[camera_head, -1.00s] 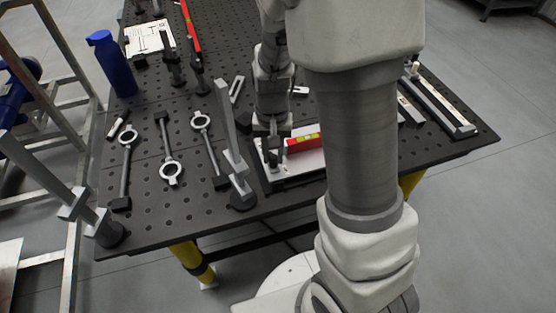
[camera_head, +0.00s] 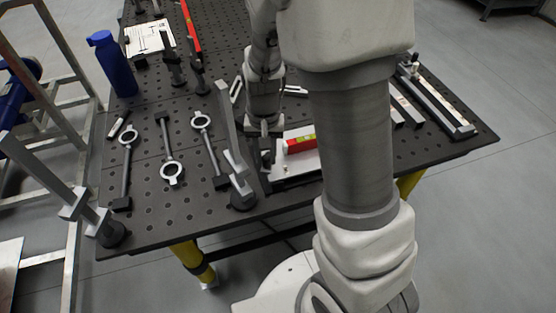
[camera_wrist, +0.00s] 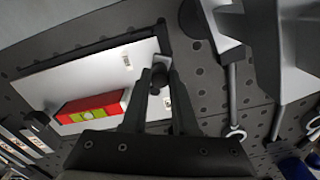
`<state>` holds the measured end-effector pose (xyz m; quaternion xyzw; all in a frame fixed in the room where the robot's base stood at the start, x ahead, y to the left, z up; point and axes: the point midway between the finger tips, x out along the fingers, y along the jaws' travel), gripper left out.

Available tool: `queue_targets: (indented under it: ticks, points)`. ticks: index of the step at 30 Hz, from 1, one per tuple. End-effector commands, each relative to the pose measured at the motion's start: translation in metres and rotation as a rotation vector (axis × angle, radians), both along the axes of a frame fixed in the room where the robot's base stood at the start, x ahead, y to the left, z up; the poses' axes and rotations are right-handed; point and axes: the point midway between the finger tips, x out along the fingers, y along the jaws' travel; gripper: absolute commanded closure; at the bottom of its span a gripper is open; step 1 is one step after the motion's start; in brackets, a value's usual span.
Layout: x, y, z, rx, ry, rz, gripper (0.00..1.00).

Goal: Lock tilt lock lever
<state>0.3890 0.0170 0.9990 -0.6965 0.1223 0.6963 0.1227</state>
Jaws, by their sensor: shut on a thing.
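A white tilting plate (camera_head: 296,166) with a dark border lies at the front edge of the table. It also shows in the wrist view (camera_wrist: 60,80). A red level (camera_head: 299,144) with a yellow-green vial sits on it; it is at lower left in the wrist view (camera_wrist: 92,108). The lock lever (camera_wrist: 158,76) is a small dark knob beside the plate's end. My gripper (camera_wrist: 160,78) is shut on the lever, a finger at each side. In the head view my gripper (camera_head: 267,150) is at the plate's left end, where the lever is mostly hidden.
A grey upright clamp (camera_head: 228,125) stands close to the left of my gripper. Several ring-ended rods (camera_head: 166,145) lie further left, with a blue bottle (camera_head: 110,65) behind. Long rails (camera_head: 437,98) lie at right, beyond my arm.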

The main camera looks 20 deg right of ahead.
Motion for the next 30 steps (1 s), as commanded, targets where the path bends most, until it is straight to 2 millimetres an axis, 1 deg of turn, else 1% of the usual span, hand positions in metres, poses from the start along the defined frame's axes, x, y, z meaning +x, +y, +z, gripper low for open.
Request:
queue_targets:
  ticks: [9,18,25,30]
  points:
    - [0.005,0.007,0.001,0.0,-0.003,0.0,0.93]
    - [0.006,0.007,0.001,-0.001,-0.002,0.0,0.93]
    - [0.011,0.012,0.0,0.0,-0.001,0.001,0.93]
    - [0.011,0.013,0.0,0.0,-0.001,0.001,0.93]
